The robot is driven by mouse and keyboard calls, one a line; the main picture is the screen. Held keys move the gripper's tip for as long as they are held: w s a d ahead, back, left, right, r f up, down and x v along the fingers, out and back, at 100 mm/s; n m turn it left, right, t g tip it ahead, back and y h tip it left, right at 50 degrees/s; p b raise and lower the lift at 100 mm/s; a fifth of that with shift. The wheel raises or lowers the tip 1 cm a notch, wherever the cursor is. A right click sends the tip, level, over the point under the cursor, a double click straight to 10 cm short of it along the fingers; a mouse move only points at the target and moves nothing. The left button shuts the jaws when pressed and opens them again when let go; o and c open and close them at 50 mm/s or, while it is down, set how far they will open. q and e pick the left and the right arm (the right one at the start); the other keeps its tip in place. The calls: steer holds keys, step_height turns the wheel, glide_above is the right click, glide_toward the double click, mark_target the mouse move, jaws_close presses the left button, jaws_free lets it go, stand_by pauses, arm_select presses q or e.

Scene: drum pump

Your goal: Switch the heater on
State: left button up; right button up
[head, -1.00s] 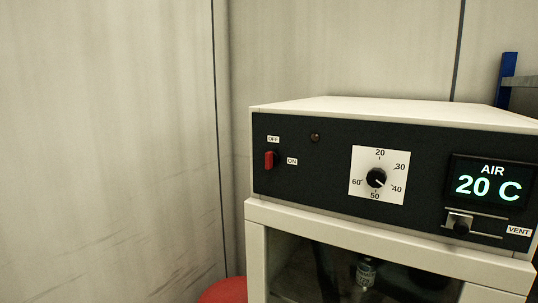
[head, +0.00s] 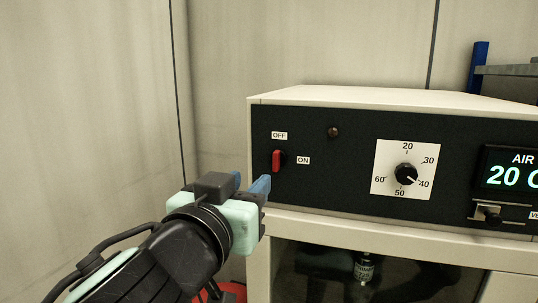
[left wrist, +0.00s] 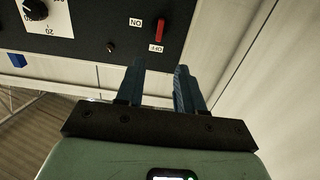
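The heater's red switch lever (head: 277,161) is on the left of the dark front panel (head: 330,185). It stands about upright under the OFF label (head: 279,135), with the ON label (head: 303,160) to its right. The indicator lamp (head: 334,132) looks dark. My left gripper (head: 252,182) is in front of the panel, low and left of the lever, with its blue fingers apart and empty. In the left wrist view, upside down, the lever (left wrist: 161,30) lies beyond the open fingertips (left wrist: 160,68), not touching them. My right gripper is out of view.
The dial (head: 406,173) points near 40. Right of it are the AIR display (head: 512,176), reading 20 C, and the vent slider (head: 490,215). A glass-fronted compartment below holds a bottle (head: 364,268). A red object (head: 236,290) is low behind my arm.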

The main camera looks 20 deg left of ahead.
mark_target(275, 155)
arm_select(q)
steer(key=w+p, duration=0.1)
steer(key=w, duration=0.3)
steer(key=w+p, duration=0.1)
steer(key=w, duration=0.3)
steer(key=w+p, duration=0.2)
steer(key=w, duration=0.2)
steer(key=shift+w+d+r, duration=0.1)
steer(key=shift+d+r, duration=0.2)
steer(key=shift+d, duration=0.1)
steer(key=shift+w+f, duration=0.15)
steer(key=shift+w, duration=0.4)
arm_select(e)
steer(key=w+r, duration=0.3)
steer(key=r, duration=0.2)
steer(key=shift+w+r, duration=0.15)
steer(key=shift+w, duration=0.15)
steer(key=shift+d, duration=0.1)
arm_select(q)
steer(key=shift+s, duration=0.1)
jaws_close()
